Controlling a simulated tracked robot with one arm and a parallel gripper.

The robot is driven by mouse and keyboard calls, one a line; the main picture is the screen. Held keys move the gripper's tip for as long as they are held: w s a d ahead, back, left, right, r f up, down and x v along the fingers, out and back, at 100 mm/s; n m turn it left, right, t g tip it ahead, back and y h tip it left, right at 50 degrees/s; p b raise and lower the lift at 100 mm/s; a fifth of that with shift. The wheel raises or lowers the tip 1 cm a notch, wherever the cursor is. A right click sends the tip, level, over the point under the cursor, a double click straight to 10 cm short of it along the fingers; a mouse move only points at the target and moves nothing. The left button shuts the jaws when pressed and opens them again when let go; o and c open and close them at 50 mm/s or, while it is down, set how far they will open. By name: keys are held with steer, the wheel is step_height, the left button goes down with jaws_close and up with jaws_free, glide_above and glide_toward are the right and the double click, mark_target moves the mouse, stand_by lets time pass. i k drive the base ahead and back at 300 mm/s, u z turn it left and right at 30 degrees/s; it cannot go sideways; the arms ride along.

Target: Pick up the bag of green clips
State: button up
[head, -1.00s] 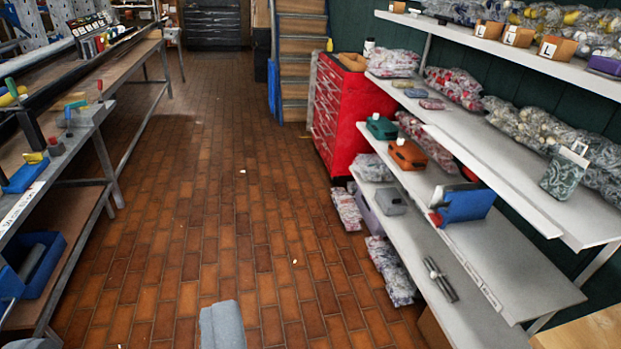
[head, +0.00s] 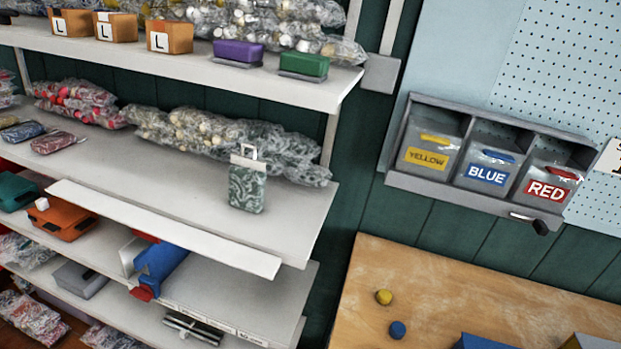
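A green bag with a pale swirling pattern and a white loop at its top (head: 247,188) stands upright on the middle shelf, near its right end. It is the only green bag I can make out, and its contents cannot be seen. Clear bags of pale round pieces (head: 205,135) lie behind it. My gripper is not in view, so I cannot tell its state.
Green (head: 304,65) and purple (head: 238,51) boxes sit on the top shelf. Bins labelled YELLOW, BLUE and RED (head: 487,168) hang at right above a wooden bench (head: 450,305) with two small balls.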

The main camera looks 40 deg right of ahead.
mark_target(247, 177)
steer(key=z, duration=0.35)
steer(key=i, duration=0.65)
steer(key=z, duration=0.3)
steer(key=k, duration=0.9)
steer(key=z, duration=0.15)
steer(key=i, duration=1.4)
steer(key=u, duration=0.05)
